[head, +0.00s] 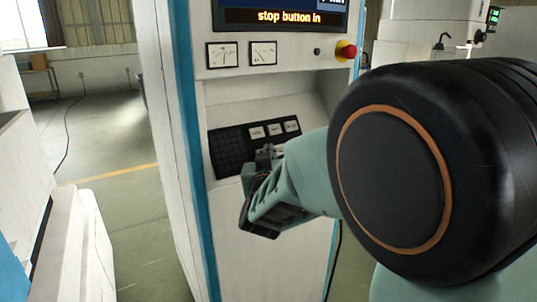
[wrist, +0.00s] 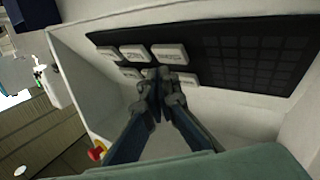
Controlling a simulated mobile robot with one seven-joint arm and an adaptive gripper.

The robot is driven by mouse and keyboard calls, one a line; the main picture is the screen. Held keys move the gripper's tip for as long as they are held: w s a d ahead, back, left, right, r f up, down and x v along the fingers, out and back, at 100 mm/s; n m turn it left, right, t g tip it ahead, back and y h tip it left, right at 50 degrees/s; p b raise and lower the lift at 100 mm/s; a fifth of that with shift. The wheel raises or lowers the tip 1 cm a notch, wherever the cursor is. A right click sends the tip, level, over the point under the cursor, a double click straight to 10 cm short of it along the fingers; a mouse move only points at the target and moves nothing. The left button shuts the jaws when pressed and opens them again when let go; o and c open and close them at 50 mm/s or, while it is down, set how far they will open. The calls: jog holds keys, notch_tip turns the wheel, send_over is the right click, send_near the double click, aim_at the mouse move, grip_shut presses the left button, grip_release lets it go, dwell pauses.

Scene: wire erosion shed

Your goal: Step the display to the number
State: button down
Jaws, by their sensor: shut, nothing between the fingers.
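The machine's display (head: 285,15) is at the top of the head view, cut off by the frame edge. Its lit orange line reads "stop button in". Below, a dark key panel (head: 228,150) on a sloped recess carries white keys (head: 257,132). The panel shows in the wrist view (wrist: 250,62) with several white keys, one being a key (wrist: 170,53) just beyond my fingertips. My gripper (head: 268,151) is shut and empty at the keys; its fingertips (wrist: 162,76) overlap the lower key row. I cannot tell whether they touch a key. Some keys are partly hidden by the fingers.
A red stop button (head: 346,50) on a yellow base sits right of two dial gauges (head: 222,55) and a small black knob (head: 317,51). The recess has side walls close to the gripper. Open floor (head: 110,200) lies left of the cabinet.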

jog(key=shift+f, duration=0.1)
jog(key=shift+w+a+f+b, duration=0.15)
jog(key=shift+w+a+b, duration=0.05)
jog(key=shift+w+b, duration=0.1)
jog(key=shift+w+a+f, duration=0.2)
jog(key=shift+w+f, duration=0.05)
dwell(0.9)
dwell(0.4)
jog(key=shift+s+d+r, duration=0.4)
jog(key=shift+s+r, duration=0.05)
jog(key=shift+s, duration=0.1)
jog(key=shift+s+d+r+p, duration=0.4)
jog(key=shift+s+d+r, duration=0.15)
jog(key=shift+s+r, duration=0.25)
jog(key=shift+s+d+r+p, duration=0.35)
jog(key=shift+s+d+r, duration=0.3)
jog(key=shift+s, duration=0.25)
jog(key=shift+a, duration=0.1)
dwell(1.4)
